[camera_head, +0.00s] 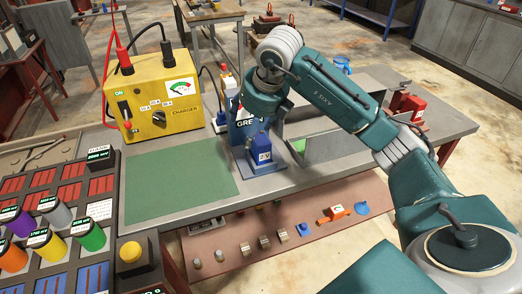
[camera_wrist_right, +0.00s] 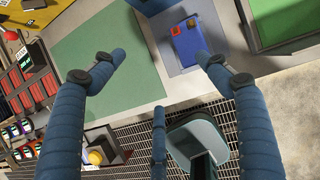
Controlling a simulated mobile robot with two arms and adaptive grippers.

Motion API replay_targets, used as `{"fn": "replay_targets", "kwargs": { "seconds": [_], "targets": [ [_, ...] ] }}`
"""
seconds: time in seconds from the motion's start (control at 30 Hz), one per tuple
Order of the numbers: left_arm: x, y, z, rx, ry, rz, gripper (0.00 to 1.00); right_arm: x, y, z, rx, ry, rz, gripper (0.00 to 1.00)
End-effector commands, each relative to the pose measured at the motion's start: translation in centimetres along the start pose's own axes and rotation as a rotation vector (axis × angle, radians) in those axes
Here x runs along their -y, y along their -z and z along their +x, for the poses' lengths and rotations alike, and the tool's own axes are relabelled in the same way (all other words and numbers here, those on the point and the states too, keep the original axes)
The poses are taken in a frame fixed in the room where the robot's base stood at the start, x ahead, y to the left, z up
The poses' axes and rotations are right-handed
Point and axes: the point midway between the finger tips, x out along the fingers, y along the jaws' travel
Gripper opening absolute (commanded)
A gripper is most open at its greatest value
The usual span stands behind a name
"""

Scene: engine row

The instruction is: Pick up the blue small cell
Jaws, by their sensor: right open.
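The blue small cell (camera_head: 264,156) is a blue block marked "6V" that stands on the grey bench, on a blue-grey patch, right of the green mat. In the right wrist view the blue cell (camera_wrist_right: 188,44) shows from above, with a red and a dark terminal on top. My right gripper (camera_head: 262,106) is above and just behind it in the head view. In the wrist view the right gripper (camera_wrist_right: 163,60) is open and empty, its fingers spread wide. The cell lies beyond the fingertips, nearer the right finger, with no visible contact. My left gripper is not in view.
A yellow charger (camera_head: 160,95) stands behind the green mat (camera_head: 180,184). A rack at left holds coloured cylinders (camera_head: 92,236). The mat is clear.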

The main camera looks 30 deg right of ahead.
Motion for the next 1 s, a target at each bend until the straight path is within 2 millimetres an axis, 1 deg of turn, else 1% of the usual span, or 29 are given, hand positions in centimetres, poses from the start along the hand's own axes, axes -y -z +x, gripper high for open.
{"fn": "replay_targets", "kwargs": {
  "seconds": [0.03,0.1,0.17,0.4,0.57,0.67,0.8,0.9,1.0],
  "targets": [
    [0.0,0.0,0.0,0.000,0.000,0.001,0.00,1.7,-0.3,-0.6,-0.002,0.052,0.022,0.75],
    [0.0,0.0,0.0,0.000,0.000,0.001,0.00,3.0,-0.3,-0.9,-0.007,0.095,0.041,0.75],
    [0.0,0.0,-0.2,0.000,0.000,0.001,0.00,3.6,-0.3,-0.5,-0.010,0.111,0.049,0.75],
    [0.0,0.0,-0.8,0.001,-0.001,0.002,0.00,4.0,-0.2,3.2,-0.012,0.111,0.048,0.75],
    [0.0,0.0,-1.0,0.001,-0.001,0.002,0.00,4.0,-0.1,4.4,-0.010,0.109,0.046,0.75],
    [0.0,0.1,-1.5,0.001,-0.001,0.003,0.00,4.1,0.1,5.3,-0.012,0.109,0.045,0.75],
    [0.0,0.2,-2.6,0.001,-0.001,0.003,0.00,4.4,0.6,7.3,-0.015,0.109,0.045,0.75],
    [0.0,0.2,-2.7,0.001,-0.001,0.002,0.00,4.5,0.5,8.7,-0.010,0.108,0.047,0.75],
    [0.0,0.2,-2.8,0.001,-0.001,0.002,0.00,4.6,0.6,9.4,-0.010,0.107,0.046,0.75]
  ]
}}
